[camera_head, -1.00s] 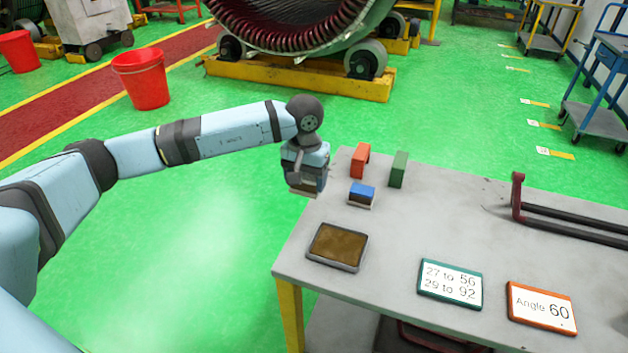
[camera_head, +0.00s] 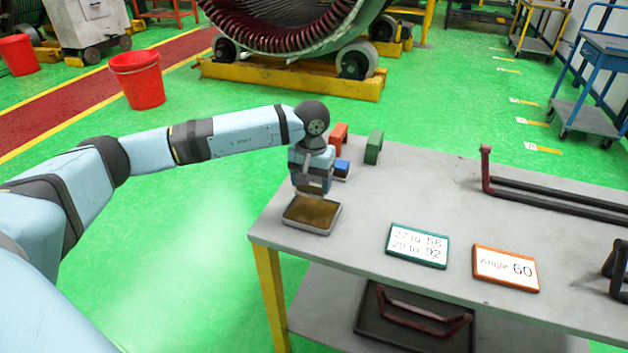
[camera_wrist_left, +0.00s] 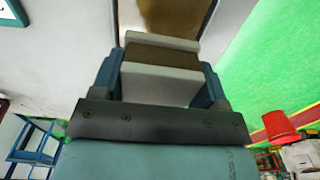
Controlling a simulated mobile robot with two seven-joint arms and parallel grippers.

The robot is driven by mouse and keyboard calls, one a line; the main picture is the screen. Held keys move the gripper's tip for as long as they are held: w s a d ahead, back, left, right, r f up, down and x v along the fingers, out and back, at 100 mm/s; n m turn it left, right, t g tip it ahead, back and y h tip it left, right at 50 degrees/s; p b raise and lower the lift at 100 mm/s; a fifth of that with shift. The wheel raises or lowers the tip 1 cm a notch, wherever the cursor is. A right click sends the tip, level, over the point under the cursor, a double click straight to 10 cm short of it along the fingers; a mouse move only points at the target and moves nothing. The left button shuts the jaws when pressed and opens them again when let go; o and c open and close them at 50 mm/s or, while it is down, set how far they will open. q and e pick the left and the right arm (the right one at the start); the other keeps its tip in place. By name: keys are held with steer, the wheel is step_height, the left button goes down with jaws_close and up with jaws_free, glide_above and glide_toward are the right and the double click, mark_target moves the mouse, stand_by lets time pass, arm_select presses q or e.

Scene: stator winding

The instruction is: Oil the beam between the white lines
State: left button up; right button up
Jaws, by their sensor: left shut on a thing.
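My left gripper (camera_head: 313,188) is shut on a block with white and brown layers (camera_wrist_left: 160,84), held between its two fingers in the left wrist view. In the head view the gripper is over the shallow tray of brown oil (camera_head: 311,214) at the table's near left corner. I cannot tell whether the block touches the oil. The tray also shows beyond the block in the wrist view (camera_wrist_left: 178,14). A dark beam with a red upright end (camera_head: 550,196) lies at the table's right. No white lines are discernible on it. My right gripper is not in view.
Red (camera_head: 338,133), green (camera_head: 374,147) and blue (camera_head: 342,168) blocks stand behind the gripper on the grey table (camera_head: 430,180). A sign "27 to 56, 29 to 92" (camera_head: 417,245) and a sign "Angle 60" (camera_head: 505,269) lie in front. The table's middle is clear.

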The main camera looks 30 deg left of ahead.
mark_target(312, 212)
arm_select(q)
steer(key=shift+f, duration=0.7)
step_height(312, 212, down, 4)
steer(key=shift+r+b, duration=0.25)
steer(key=shift+b, duration=0.8)
steer(key=shift+f, duration=0.4)
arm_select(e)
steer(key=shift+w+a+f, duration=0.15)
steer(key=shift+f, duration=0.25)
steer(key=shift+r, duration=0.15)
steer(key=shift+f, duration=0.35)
arm_select(q)
steer(key=shift+f+b, duration=0.45)
steer(key=shift+b, duration=0.05)
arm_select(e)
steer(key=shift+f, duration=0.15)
arm_select(q)
steer(key=shift+f, duration=0.1)
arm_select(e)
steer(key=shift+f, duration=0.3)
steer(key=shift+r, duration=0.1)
